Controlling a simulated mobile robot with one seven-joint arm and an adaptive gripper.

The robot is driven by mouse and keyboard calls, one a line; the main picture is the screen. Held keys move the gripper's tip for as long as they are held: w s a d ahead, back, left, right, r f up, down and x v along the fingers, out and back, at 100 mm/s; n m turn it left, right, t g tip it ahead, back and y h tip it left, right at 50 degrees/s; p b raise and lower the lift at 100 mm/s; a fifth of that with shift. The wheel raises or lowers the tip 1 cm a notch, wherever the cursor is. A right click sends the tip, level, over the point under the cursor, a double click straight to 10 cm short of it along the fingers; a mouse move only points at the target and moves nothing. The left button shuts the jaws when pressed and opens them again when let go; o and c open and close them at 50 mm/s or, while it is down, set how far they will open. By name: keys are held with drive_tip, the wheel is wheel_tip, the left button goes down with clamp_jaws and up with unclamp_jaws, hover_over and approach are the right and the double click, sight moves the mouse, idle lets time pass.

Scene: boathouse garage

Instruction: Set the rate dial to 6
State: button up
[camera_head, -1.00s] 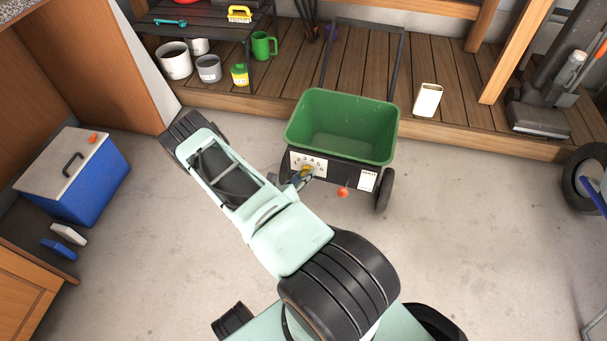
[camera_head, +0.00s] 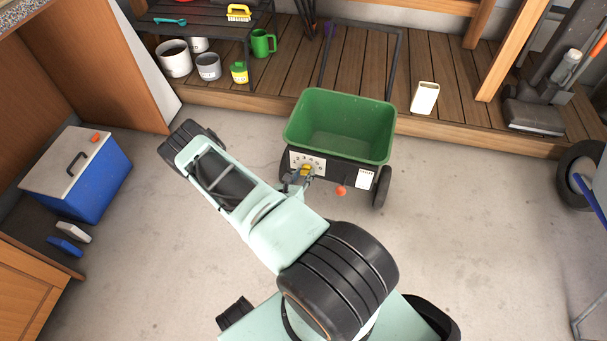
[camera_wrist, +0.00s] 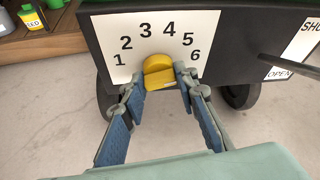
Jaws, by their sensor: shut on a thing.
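The rate dial (camera_wrist: 158,70) is a yellow knob with a raised bar, below a white plate (camera_wrist: 150,44) printed with the numbers 1 to 6 in an arc. It sits on the front of the green spreader (camera_head: 340,145). My gripper (camera_wrist: 160,80) is shut on the dial, with one grey fingertip at its left side and one at its right. The bar lies nearly level across the picture between the fingertips; I cannot tell which number it marks. In the head view the dial (camera_head: 306,168) shows small above my gripper (camera_head: 300,177).
An orange-red knob (camera_head: 341,190) and a white label (camera_head: 366,178) are on the spreader's front, right of the dial. A dark rod (camera_wrist: 290,65) juts out at right in the wrist view. A blue cooler (camera_head: 85,180) stands left. Concrete floor (camera_head: 470,230) is clear at right.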

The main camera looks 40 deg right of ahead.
drive_tip(key=o, duration=1.2)
drive_tip(key=shift+c, duration=0.2)
drive_tip(key=v, duration=1.2)
